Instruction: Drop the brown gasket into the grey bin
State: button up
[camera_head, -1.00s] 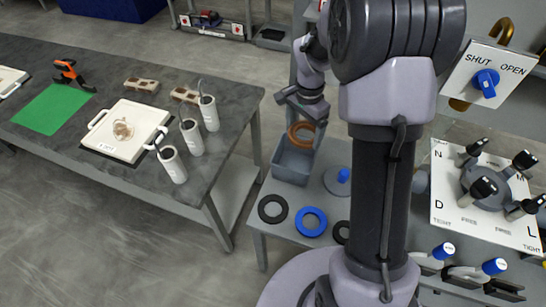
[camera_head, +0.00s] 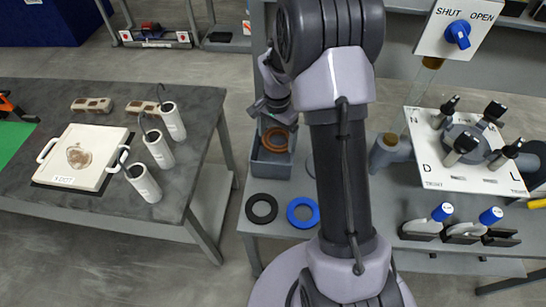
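The brown gasket (camera_head: 276,139) shows as a ring at the far end of the grey bin (camera_head: 270,171), directly below my gripper (camera_head: 277,117). I cannot tell whether it hangs just above the bin or lies inside it. My gripper points down over the bin's far end. Its fingertips are small and dark here, so I cannot tell whether they are shut on the gasket or open. The near part of the bin's inside looks empty.
A black ring (camera_head: 261,208) and a blue ring (camera_head: 303,212) lie in front of the bin. A valve panel (camera_head: 462,170) stands at right. A dark table (camera_head: 100,190) with white cylinders (camera_head: 143,183) is at left, with a floor gap between.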

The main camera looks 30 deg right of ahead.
jog(key=shift+o, duration=0.9)
notch_tip(320, 180, up, 18)
jog(key=p, duration=0.5)
jog(key=shift+f+p, duration=0.25)
jog(key=shift+p, duration=0.05)
jog(key=s+a+r+n+t+b, duration=0.2)
jog(key=s+a+r+b, duration=0.1)
jog(key=s+a+r, duration=0.25)
jog(key=s+a+n+t+y+b, duration=0.1)
jog(key=s+a+n+t+b, duration=0.1)
jog(key=s+a, duration=0.4)
jog(key=s+a+f+n+t+y+b, duration=0.1)
jog(key=s+a+n, duration=0.3)
jog(key=s, duration=0.7)
jog(key=shift+s+a+f+t+b, duration=0.2)
jog(key=shift+a+t+b, duration=0.2)
jog(key=shift+a+b, duration=0.4)
